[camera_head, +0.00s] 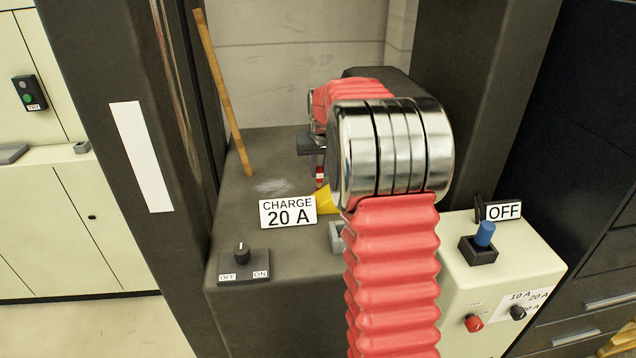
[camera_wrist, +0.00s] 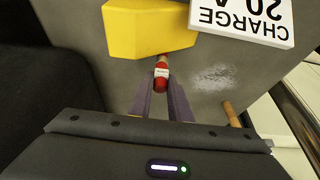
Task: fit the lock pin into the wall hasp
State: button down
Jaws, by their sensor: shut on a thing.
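My gripper (camera_head: 317,165) is low over the dark bench, mostly hidden by my arm in the head view. In the wrist view its two grey-purple fingers (camera_wrist: 162,98) are shut on a small red cylinder (camera_wrist: 161,78) with a white label and a copper-coloured end. The cylinder also shows in the head view (camera_head: 320,177). Its copper end points toward a yellow block (camera_wrist: 150,28), which also shows in the head view (camera_head: 328,202). I cannot tell whether they touch. I see nothing clearly recognisable as a wall hasp.
A "CHARGE 20 A" sign (camera_head: 287,212) stands beside the yellow block. A wooden stick (camera_head: 222,95) leans at the back left. An OFF/ON knob (camera_head: 241,254) is at the front left. A cream control box (camera_head: 530,262) with a blue lever (camera_head: 485,233) stands at right.

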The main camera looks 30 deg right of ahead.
notch_tip(320, 180, up, 10)
jog(key=shift+f, duration=0.15)
jog(key=shift+r, duration=0.2)
dwell(0.4)
dwell(0.5)
